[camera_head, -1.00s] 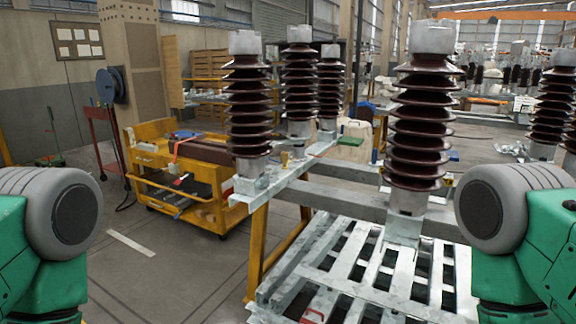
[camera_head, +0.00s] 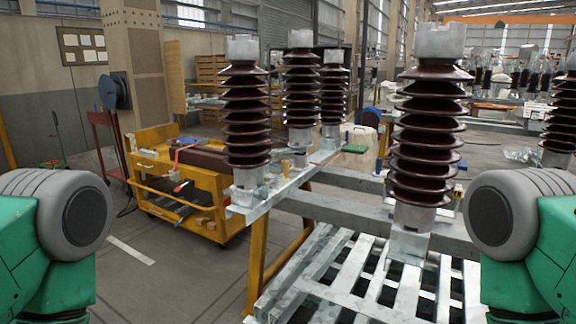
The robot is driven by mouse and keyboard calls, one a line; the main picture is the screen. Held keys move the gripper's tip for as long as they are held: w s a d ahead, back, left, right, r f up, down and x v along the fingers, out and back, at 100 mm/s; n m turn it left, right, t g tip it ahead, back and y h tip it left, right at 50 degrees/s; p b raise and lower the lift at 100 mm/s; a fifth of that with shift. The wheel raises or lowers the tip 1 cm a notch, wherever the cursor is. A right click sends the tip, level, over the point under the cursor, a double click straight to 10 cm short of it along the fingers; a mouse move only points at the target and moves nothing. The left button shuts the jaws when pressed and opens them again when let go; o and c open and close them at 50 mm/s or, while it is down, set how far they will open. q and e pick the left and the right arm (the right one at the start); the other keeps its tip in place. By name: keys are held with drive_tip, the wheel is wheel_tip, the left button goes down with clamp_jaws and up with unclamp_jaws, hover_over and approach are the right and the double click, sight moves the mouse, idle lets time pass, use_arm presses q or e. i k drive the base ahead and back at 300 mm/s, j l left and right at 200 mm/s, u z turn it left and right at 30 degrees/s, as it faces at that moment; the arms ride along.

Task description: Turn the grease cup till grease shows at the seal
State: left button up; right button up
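A small brass-coloured fitting (camera_head: 285,166) stands on the galvanized beam, just right of the near-left insulator's base; it may be the grease cup, but it is too small to tell. Brown ribbed insulators stand on the frame: one near left (camera_head: 246,125), one at the right (camera_head: 428,140), and two behind (camera_head: 301,95) (camera_head: 334,95). No seal or grease can be made out. Both my grippers are out of view; only green and grey parts of my arms show at the left and right edges.
A slatted galvanized frame (camera_head: 345,290) fills the lower right foreground. A yellow beam leg (camera_head: 257,260) stands at its left. A yellow tool cart (camera_head: 150,160) stands further left. Clear floor (camera_head: 165,275) lies at lower left. More insulators stand at the far right.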

sight(286, 164)
drive_tip(key=i+j+u, duration=0.6)
drive_tip(key=i+u, duration=0.65)
drive_tip(key=i, duration=0.15)
drive_tip(key=i+l+u, duration=0.1)
drive_tip(key=i+u, duration=0.35)
drive_tip(key=i+j+z, duration=0.15)
drive_tip(key=i, duration=0.4)
drive_tip(key=i+j+z, duration=0.15)
drive_tip(key=i, duration=0.4)
drive_tip(key=i+z, duration=0.2)
drive_tip(key=z, duration=0.3)
drive_tip(key=i+z, duration=0.2)
drive_tip(key=z, duration=0.25)
drive_tip(key=i+j+z, duration=0.15)
drive_tip(key=z, duration=0.35)
drive_tip(key=i+j+z, duration=0.15)
drive_tip(key=z, duration=0.3)
drive_tip(key=j, duration=0.05)
